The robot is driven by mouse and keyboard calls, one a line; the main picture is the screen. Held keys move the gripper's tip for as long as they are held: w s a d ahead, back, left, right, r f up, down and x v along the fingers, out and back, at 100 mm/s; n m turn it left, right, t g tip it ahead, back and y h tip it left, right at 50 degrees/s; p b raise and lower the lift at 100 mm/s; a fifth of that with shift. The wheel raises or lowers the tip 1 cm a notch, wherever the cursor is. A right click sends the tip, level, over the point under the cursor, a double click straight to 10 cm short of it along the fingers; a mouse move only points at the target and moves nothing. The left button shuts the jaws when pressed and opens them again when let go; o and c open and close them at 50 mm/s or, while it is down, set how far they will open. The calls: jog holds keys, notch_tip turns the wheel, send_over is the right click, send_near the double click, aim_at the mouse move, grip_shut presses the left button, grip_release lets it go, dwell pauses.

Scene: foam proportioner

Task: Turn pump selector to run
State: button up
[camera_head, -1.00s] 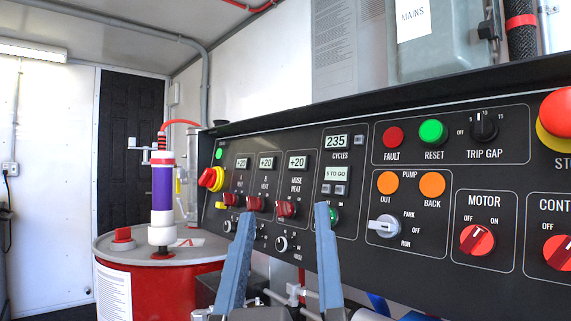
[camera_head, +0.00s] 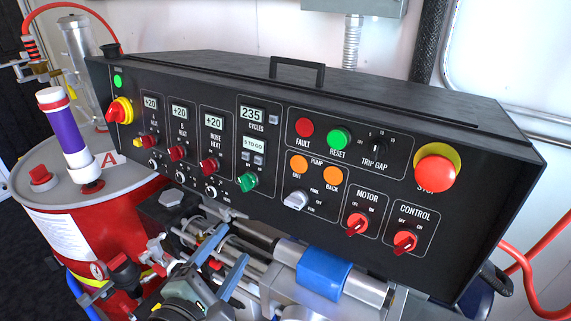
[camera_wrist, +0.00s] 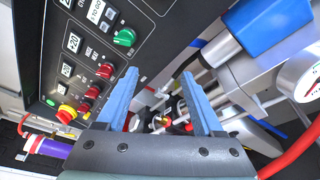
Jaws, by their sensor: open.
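The pump selector (camera_head: 296,200) is a pale grey knob on the black sloping control panel (camera_head: 335,235), under the two orange PUMP buttons. Labels including PARK and RUN stand to its right. Its handle lies slanted; I cannot tell surely which label it points to. My gripper (camera_head: 232,243) is open and empty, with two blue fingers. In the head view it is below and left of the selector, in front of the panel's lower edge and apart from the knob. In the wrist view the open fingers (camera_wrist: 158,74) show, but the selector does not.
A green knob (camera_head: 247,182) and several red knobs are left of the selector. Red MOTOR (camera_head: 357,224) and CONTROL (camera_head: 405,241) knobs are to its right. Pump pipework with a blue sleeve (camera_head: 323,272) lies below the panel. A red drum (camera_head: 110,230) stands at left.

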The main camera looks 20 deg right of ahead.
aim_at(291, 207)
jog(key=s+r+n+g+h+p, duration=0.2)
jog(key=s+r+n+h+p, duration=0.25)
jog(key=s+n+p, duration=0.6)
jog(key=shift+m+y, duration=0.35)
jog(key=shift+m, duration=0.4)
jog(key=p+x, duration=0.1)
jog(key=x, duration=0.4)
jog(key=w+a+p+x, duration=0.1)
jog(key=x, duration=0.4)
jog(key=w+p+x, duration=0.1)
jog(key=p+x, duration=0.1)
jog(key=x, duration=0.3)
jog(key=shift+s+a+r, duration=0.1)
jog(key=shift+a+r, duration=0.15)
jog(key=shift+r, duration=0.05)
jog(key=shift+c, duration=0.3)
grip_shut()
